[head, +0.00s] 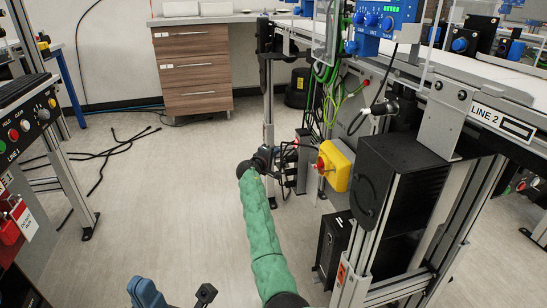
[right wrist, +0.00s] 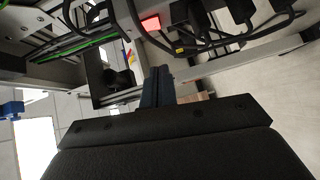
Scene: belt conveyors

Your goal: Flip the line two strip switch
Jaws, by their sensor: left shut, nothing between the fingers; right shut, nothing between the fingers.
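A red lit rocker switch (right wrist: 150,23) shows at the top of the right wrist view, among black plugs and cables under the conveyor frame. My right gripper (right wrist: 158,72) is shut and empty, its dark blue fingertips below the switch in that picture and apart from it. In the head view my green-sleeved right arm reaches to the dark plugs and cables under the line 2 conveyor; its fingertips are hard to make out there. My left gripper (head: 145,291) is low in the head view, shut and empty, away from the conveyor.
A yellow box with a red knob (head: 334,166) is right of my right wrist. A black box (head: 392,178) stands behind the conveyor leg. The LINE 2 label (head: 502,123) is on the conveyor side. Cables (head: 105,160) lie on the floor; a wooden drawer unit (head: 192,68) stands behind.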

